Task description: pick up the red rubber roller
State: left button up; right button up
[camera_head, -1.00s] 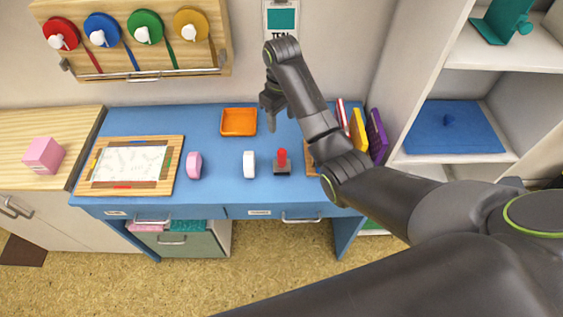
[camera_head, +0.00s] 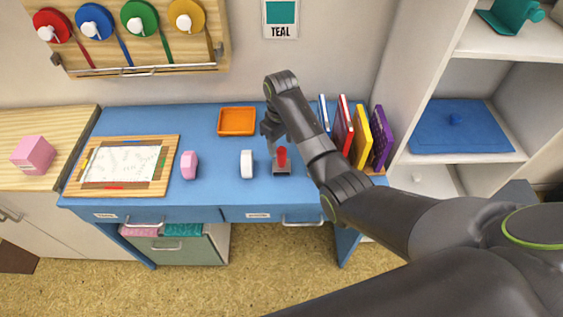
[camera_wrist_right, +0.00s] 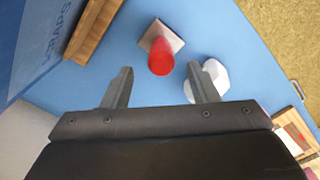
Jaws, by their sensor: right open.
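The red roller (camera_head: 282,156) stands upright on a small grey base on the blue desk (camera_head: 215,190). In the right wrist view the red roller (camera_wrist_right: 160,57) shows just beyond and between the fingertips, with its square base (camera_wrist_right: 172,40) behind it. My right gripper (camera_head: 274,134) is above and just behind the roller in the head view. In the right wrist view my right gripper (camera_wrist_right: 161,76) is open, with nothing between its fingers. My left gripper is not in view.
An orange tray (camera_head: 237,121) lies behind, and a framed board (camera_head: 163,182) at left. Upright books (camera_head: 361,135) stand to the right, beside shelves.

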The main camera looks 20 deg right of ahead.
aim_at(281, 160)
jog(key=shift+s+f+p, duration=0.15)
jog(key=shift+f+p, duration=0.4)
jog(key=shift+f, duration=2.15)
jog(key=shift+c, duration=0.4)
jog(key=c, duration=1)
